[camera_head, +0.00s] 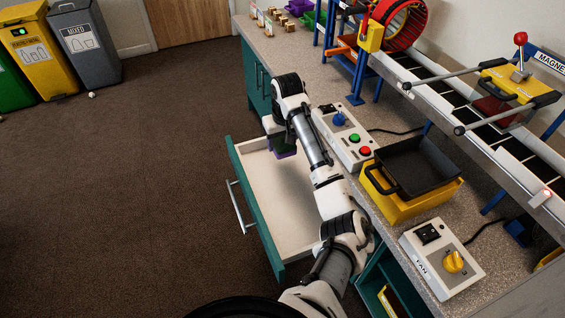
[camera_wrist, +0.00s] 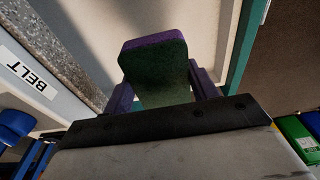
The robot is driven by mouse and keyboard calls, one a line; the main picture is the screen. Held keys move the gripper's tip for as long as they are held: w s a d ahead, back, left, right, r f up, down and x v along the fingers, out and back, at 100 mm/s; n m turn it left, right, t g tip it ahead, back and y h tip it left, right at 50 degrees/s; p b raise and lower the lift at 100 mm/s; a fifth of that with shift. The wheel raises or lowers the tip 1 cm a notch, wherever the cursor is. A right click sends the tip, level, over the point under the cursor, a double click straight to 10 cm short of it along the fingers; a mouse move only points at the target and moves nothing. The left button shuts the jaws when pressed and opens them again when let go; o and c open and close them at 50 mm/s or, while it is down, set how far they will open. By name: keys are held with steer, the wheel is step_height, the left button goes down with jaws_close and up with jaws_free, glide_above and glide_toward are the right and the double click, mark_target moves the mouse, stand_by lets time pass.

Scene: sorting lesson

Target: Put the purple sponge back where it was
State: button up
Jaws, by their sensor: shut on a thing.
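The purple sponge (camera_wrist: 154,68) has a dark green face and a purple edge. In the wrist view it sits between the two fingers of my gripper (camera_wrist: 162,88), which is shut on it. In the head view the sponge (camera_head: 284,149) shows under my gripper (camera_head: 279,140), over the far end of an open teal drawer (camera_head: 289,196). The drawer has a pale floor and looks empty where I can see it. My arm hides part of its right side. I cannot tell whether the sponge touches the drawer floor.
A grey counter (camera_head: 285,49) runs along the right. On it stand a button box (camera_head: 345,137), a yellow bin with a black tray (camera_head: 424,166), a fan control box (camera_head: 441,258) and a conveyor (camera_head: 459,93). Sorting bins (camera_head: 84,42) stand far left. The floor between is mostly clear.

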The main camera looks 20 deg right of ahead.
mark_target(282, 169)
step_height(282, 169, down, 10)
steer(key=shift+f+p, duration=0.15)
steer(key=shift+p, duration=0.15)
steer(key=shift+f, duration=0.2)
steer(key=o, duration=0.9)
steer(key=shift+r, duration=0.1)
steer(key=shift+o, duration=0.2)
steer(key=r, duration=0.4)
steer(key=s+r, duration=0.1)
steer(key=r, duration=0.3)
steer(key=r+b, duration=0.1)
steer(key=r, duration=0.3)
steer(key=shift+s+r, duration=0.1)
steer(key=shift+s, duration=0.3)
